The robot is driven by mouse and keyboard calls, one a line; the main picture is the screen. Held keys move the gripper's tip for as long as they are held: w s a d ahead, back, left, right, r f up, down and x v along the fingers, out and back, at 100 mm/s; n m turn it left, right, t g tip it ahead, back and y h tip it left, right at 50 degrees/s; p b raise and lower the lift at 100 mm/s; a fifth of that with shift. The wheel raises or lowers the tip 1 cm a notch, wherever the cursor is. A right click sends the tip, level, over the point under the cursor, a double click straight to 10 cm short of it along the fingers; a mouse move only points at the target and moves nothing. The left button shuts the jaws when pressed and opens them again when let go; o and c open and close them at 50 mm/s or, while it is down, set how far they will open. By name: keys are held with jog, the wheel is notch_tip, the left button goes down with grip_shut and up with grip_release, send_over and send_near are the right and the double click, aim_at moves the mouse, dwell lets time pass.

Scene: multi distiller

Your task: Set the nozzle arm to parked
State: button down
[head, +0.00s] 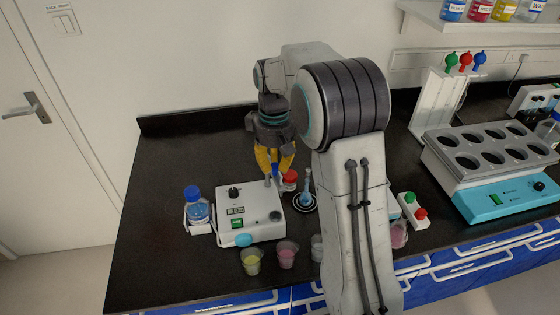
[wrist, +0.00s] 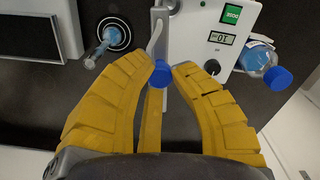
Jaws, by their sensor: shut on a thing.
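The white dosing unit (head: 250,212) stands on the black bench, with a dark knob, a small display and a green button. My gripper (head: 275,174) has yellow fingers and points down at the unit's back right. In the wrist view its fingertips (wrist: 163,70) close around the blue knob (wrist: 160,76) at the end of the grey nozzle arm (wrist: 161,20). A thin pale tube (wrist: 155,36) runs beside this arm. The green DOSE button (wrist: 231,15) and display (wrist: 220,37) show in the wrist view. The fingers hide part of the arm in the head view.
A blue-capped bottle (head: 196,208) stands left of the unit. Cups with yellow (head: 251,262) and pink (head: 287,256) liquid stand in front. A blue pipette-like item in a round dark stand (head: 304,200) and a red-capped item (head: 290,178) are close right. The bench's left part is clear.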

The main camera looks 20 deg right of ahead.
jog(key=shift+a+f+m, duration=0.1)
jog(key=shift+a+m, duration=0.4)
jog(key=shift+m, duration=0.4)
jog(key=c, duration=1)
grip_release()
jog(key=shift+c, duration=0.2)
jog(key=shift+w+r, duration=0.1)
jog(key=shift+r, duration=0.1)
notch_tip(320, 180, up, 12)
jog(key=shift+f, duration=0.15)
